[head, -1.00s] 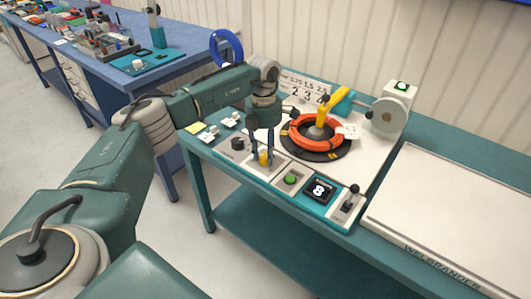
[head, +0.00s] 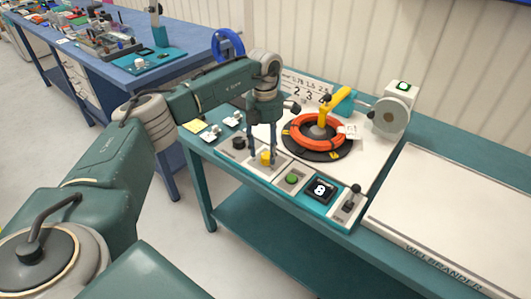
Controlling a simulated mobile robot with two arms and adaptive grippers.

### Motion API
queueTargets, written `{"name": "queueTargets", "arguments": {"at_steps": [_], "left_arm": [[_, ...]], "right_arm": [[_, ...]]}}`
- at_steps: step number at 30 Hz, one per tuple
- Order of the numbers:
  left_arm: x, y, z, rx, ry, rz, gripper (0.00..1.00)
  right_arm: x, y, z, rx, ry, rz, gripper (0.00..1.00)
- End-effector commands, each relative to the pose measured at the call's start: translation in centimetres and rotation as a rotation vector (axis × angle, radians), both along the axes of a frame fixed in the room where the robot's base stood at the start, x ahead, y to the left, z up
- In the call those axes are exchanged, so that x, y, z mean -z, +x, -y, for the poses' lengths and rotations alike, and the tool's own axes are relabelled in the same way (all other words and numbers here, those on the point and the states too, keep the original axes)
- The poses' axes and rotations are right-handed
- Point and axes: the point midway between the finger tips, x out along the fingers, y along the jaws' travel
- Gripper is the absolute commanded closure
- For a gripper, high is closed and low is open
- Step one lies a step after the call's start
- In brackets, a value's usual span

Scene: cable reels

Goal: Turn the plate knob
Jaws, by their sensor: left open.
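A yellow knob (head: 265,158) stands on a pale panel at the front of the teal bench. My left gripper (head: 262,157) points down over it. Its fingers are open, one on each side of the knob, with gaps that look clear. A black knob (head: 239,143) sits just left of the gripper. No label shows which knob is the plate knob. The round black plate (head: 325,155) carries an orange cable coil (head: 318,131) with a yellow arm over it. My right gripper is not in view.
A green button (head: 291,179), a display (head: 320,190) and a black-knobbed lever (head: 350,198) line the front right of the panel. A grey reel unit (head: 391,115) stands behind. A large white board (head: 460,210) lies at the right.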

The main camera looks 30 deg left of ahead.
Motion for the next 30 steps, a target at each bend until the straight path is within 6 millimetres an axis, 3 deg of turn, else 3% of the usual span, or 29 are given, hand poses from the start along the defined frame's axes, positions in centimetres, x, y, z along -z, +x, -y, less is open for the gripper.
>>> {"name": "queueTargets", "arguments": {"at_steps": [9,15,30], "left_arm": [[-6.9,0.1,-0.3,-0.001,0.0,0.003,0.5],[-9.6,0.1,-0.4,-0.001,0.0,-0.001,0.5],[-10.4,0.0,-0.4,0.0,0.0,-0.004,0.5]], "right_arm": [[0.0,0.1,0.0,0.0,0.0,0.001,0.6],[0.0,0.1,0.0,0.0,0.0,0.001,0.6],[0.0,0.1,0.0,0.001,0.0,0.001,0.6]]}}
